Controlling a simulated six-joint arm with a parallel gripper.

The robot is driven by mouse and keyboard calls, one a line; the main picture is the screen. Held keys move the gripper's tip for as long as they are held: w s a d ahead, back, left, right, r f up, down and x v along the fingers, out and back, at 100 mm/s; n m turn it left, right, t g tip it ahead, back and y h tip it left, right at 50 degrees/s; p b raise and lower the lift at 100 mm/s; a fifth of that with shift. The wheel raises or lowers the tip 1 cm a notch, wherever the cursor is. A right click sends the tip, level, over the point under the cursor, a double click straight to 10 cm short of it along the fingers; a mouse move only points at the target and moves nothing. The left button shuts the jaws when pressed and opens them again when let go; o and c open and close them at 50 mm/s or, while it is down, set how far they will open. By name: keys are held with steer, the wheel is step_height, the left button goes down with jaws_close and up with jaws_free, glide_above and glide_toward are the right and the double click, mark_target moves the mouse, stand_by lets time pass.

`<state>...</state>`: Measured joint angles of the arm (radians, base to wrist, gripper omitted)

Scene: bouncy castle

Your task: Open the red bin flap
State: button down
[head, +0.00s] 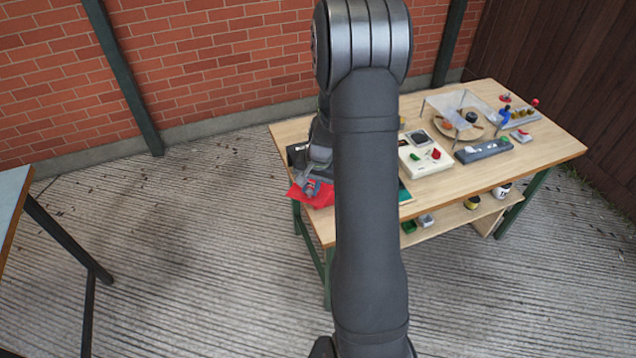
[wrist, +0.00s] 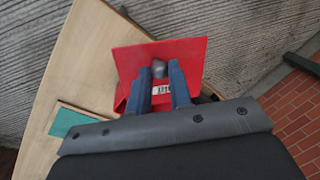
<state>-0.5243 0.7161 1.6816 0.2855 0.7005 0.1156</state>
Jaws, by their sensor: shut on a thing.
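The red bin flap (wrist: 189,52) shows in the wrist view as a flat red panel in front of my fingers. A small grey knob sits on it between my fingertips, with a white label just below. My gripper (wrist: 160,70) is shut on the knob, one blue-grey finger on each side. In the head view the red flap (head: 312,194) shows at the left end of the wooden table, beneath my gripper (head: 311,186). My arm hides part of the bin there, and I cannot tell how far the flap is tilted.
The wooden table (head: 480,181) carries a cream box (head: 424,160), a grey tray (head: 483,151) and a clear stand (head: 462,108) to the right. A teal panel (wrist: 72,122) lies near the bin. Another table (head: 12,205) stands at far left, with open floor between.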

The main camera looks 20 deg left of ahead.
mark_target(289, 195)
steer(key=s+a+m, duration=0.1)
steer(key=m, duration=0.1)
steer(key=s+a+m, duration=0.1)
steer(key=a+m, duration=0.1)
steer(key=shift+t, duration=0.4)
steer(key=shift+s+a+m+t, duration=0.15)
steer(key=shift+a+m, duration=0.45)
steer(key=shift+m, duration=0.35)
steer(key=shift+s+a+m+t, duration=0.15)
steer(key=shift+a+m, duration=0.45)
steer(key=shift+m, duration=0.35)
steer(key=c, duration=1.3)
jaws_free()
steer(key=v, duration=1.7)
steer(key=shift+a+r, duration=0.15)
steer(key=shift+r, duration=0.1)
